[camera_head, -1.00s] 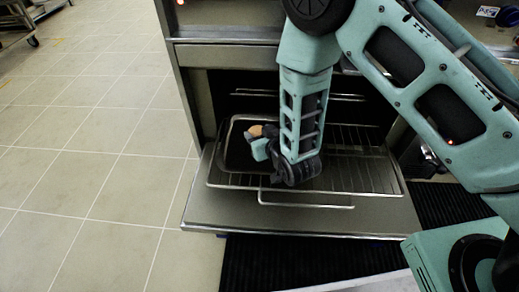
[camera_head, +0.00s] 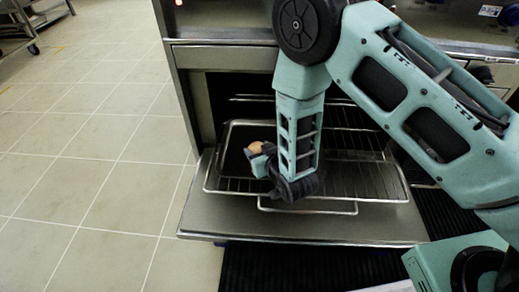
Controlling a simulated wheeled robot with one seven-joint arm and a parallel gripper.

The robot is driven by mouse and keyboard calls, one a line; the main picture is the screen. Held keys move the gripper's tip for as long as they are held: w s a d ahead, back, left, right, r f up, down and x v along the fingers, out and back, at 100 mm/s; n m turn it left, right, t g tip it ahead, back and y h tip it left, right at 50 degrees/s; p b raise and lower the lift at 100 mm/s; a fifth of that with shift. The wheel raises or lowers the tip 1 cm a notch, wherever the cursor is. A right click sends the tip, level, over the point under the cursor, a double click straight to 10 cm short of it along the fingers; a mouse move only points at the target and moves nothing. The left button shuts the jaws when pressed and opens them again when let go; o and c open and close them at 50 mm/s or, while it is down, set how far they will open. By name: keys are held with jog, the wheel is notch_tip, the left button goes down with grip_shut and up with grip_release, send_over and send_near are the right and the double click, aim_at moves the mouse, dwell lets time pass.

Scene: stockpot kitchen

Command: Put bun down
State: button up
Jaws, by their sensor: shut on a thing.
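A small brown bun (camera_head: 255,148) shows at the tip of my gripper (camera_head: 260,156). My gripper is shut on the bun, and its jaws and wrist hide part of it. The bun is over the right side of a dark tray (camera_head: 235,150) with a light metal rim. The tray sits on a pulled-out wire rack (camera_head: 365,182) at the oven opening. I cannot tell whether the bun touches the tray.
The oven door (camera_head: 300,230) is folded down flat below the rack. The oven's left side wall (camera_head: 180,90) stands close to the tray. The right part of the rack is bare. Tiled floor (camera_head: 90,180) lies open to the left.

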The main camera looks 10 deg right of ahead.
jog(key=shift+f, duration=0.15)
jog(key=o, duration=1)
jog(key=shift+s+f, duration=0.1)
jog(key=shift+f, duration=0.05)
jog(key=shift+c, duration=0.2)
